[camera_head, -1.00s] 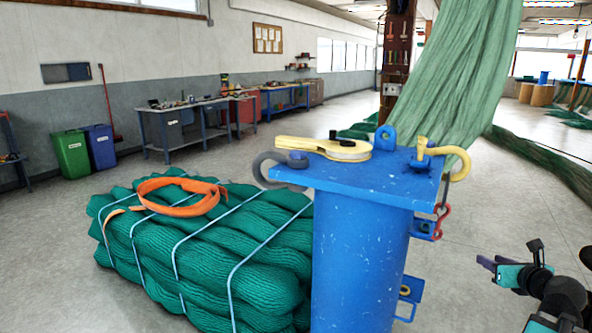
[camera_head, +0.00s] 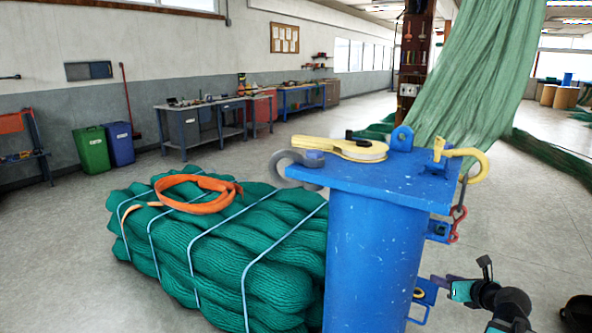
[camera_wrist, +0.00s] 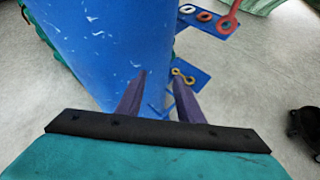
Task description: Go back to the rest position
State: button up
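My gripper (camera_head: 438,284) is at the lower right in the head view, beside the right side of the blue post (camera_head: 368,265), near its lower bracket (camera_head: 427,292). In the wrist view my gripper (camera_wrist: 160,75) has its two purple fingers apart with nothing held between them. The blue post (camera_wrist: 105,45) fills the upper left there. The lower bracket with a yellow ring (camera_wrist: 183,76) shows just past the fingertips; I cannot tell how close it is.
A yellow tool (camera_head: 345,148), a grey hook (camera_head: 292,165) and a yellow hook (camera_head: 465,155) are on the post's top. An orange strap (camera_head: 200,195) lies on the bundled green net (camera_head: 225,250). A red link (camera_head: 458,214) hangs at the right.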

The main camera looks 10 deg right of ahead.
jog(key=a+f+n+g+y, duration=0.4)
jog(key=a+f+n+g, duration=0.2)
jog(key=a+f, duration=2.05)
jog(key=s+a+f+n+g, duration=0.7)
jog(key=s+a+f+n, duration=0.65)
jog(key=s+f, duration=0.55)
jog(key=s+d+f+n+g+h, duration=0.1)
jog(key=s+n+g+h, duration=0.1)
jog(key=s+n, duration=0.5)
jog(key=s+d+f+n+g+h, duration=0.2)
jog(key=s+n, duration=0.5)
jog(key=n, duration=0.3)
jog(key=shift+s+d+f+g, duration=0.2)
jog(key=shift+s+d+g, duration=0.05)
jog(key=shift+s+g, duration=0.15)
